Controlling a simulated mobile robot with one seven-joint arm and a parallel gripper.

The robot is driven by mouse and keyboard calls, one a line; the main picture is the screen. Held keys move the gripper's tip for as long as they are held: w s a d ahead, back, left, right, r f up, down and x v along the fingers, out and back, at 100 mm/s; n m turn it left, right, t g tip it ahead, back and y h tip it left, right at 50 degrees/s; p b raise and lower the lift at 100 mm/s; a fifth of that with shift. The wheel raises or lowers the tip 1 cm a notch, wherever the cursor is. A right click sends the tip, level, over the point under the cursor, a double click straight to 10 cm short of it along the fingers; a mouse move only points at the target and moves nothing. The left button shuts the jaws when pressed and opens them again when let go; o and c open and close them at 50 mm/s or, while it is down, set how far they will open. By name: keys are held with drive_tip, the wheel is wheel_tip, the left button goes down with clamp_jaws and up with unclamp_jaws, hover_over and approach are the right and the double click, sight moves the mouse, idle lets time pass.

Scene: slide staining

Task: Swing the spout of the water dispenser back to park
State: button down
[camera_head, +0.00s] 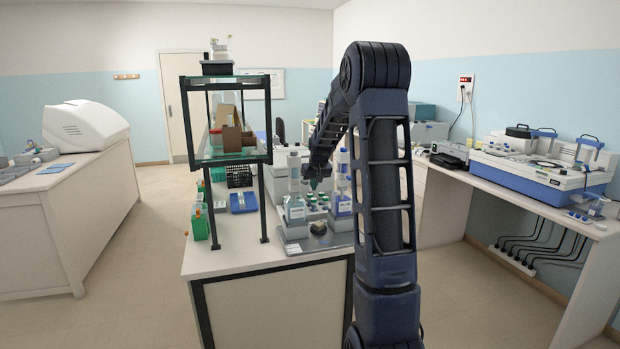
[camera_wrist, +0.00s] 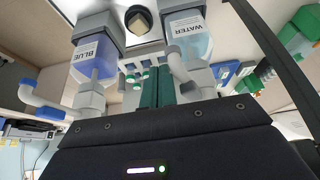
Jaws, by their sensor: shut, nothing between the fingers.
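The water dispenser is a clear bottle labelled WATER (camera_wrist: 193,42) with a grey pump head, at the right in the wrist view. In the head view it is the left of two bottles (camera_head: 295,211) on the bench. Its pale grey spout (camera_wrist: 178,66) lies beside my fingers, on their right in the wrist view; I cannot tell whether they touch. My gripper (camera_wrist: 158,86) has its green fingers together and empty, between the two dispensers. In the head view my gripper (camera_head: 315,183) hangs above the bench, partly behind my arm.
A dispenser labelled BLUE (camera_wrist: 88,62) stands on the other side of my fingers, its blue-tipped spout (camera_wrist: 40,108) pointing away left. A small dark block (camera_wrist: 139,21) sits between the bottles. A dark-framed shelf (camera_head: 226,160) rises left of the dispensers.

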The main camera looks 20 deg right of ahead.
drive_tip(key=shift+a, duration=0.1)
idle(0.3)
drive_tip(key=shift+s+a, duration=0.55)
drive_tip(key=shift+a, duration=0.35)
drive_tip(key=shift+d, duration=0.1)
drive_tip(key=w+d+v, duration=0.1)
drive_tip(key=v, duration=0.7)
drive_tip(key=shift+r, duration=0.4)
idle(0.3)
